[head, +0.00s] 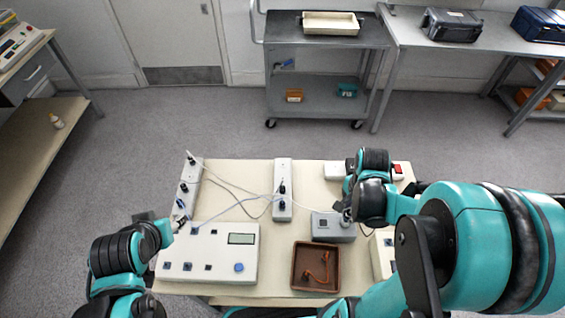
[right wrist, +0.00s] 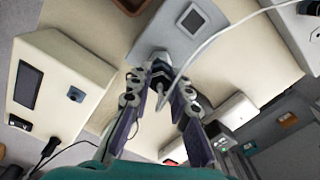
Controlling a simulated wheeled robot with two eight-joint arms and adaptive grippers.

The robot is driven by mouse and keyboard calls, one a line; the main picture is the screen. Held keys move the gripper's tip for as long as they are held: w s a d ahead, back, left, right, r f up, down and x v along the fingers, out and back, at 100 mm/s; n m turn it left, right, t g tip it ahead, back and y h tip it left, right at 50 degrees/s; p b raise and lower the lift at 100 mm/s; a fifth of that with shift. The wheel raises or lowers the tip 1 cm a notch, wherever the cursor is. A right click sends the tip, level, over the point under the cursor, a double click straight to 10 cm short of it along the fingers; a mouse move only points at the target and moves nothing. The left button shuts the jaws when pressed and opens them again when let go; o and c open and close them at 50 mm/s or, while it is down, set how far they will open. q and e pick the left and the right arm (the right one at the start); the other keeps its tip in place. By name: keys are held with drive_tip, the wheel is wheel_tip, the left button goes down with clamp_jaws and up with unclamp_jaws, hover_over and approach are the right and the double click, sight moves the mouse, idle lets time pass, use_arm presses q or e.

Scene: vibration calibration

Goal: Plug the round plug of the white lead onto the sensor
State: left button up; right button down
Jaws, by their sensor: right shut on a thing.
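My right gripper (right wrist: 160,72) is shut on the dark round plug (right wrist: 161,75) of the white lead. It also shows in the head view (head: 346,214) at the right end of a grey block (head: 326,228). In the right wrist view the plug is at the near end of that grey block (right wrist: 170,32). The white lead (right wrist: 208,42) runs from the plug up to the right. The sensor itself is hidden behind the plug and fingers, and I cannot tell whether the plug is seated. My left gripper (head: 160,233) is by the left edge of the white box; its fingers are unclear.
A white box with a display (head: 212,258) stands at the table's left front. A brown tray (head: 295,276) holds an orange cable. White socket strips stand at the table's left (head: 184,190) and middle (head: 283,170). Thin leads cross between them. A cart (head: 330,42) stands behind.

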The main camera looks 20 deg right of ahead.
drive_tip(key=shift+m, duration=0.6)
drive_tip(key=m, duration=0.4)
drive_tip(key=c, duration=1.3)
unclamp_jaws()
drive_tip(key=shift+c, duration=0.2)
drive_tip(key=shift+r, duration=0.1)
drive_tip(key=shift+r+p, duration=2.1)
drive_tip(key=shift+r, duration=0.35)
